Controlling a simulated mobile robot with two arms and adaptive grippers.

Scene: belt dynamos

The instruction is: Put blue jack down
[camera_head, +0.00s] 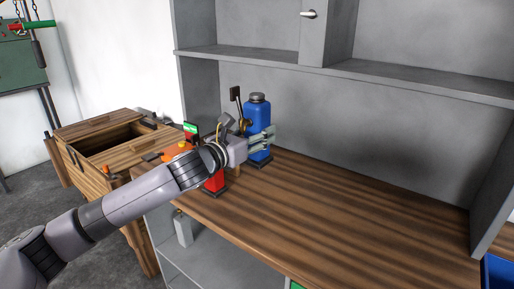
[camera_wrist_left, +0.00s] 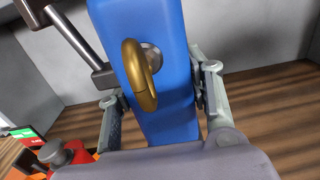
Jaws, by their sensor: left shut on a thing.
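The blue jack (camera_head: 256,112) stands upright at the left end of the wooden worktop, with its dark base at or just above the wood; I cannot tell whether they touch. My left gripper (camera_head: 262,139) is shut on its body, reaching in from the left. In the left wrist view the blue jack (camera_wrist_left: 178,95) sits between the two fingers of my left gripper (camera_wrist_left: 160,100), with a brass ring on its near face. The lower end of the jack is hidden there by the gripper. My right gripper is not in view.
A red jack (camera_head: 215,183) stands close by at the worktop's left edge, partly behind my arm. The wooden worktop (camera_head: 340,205) to the right is clear. Grey shelves (camera_head: 430,80) rise behind it. A wooden workbench (camera_head: 85,130) stands to the left.

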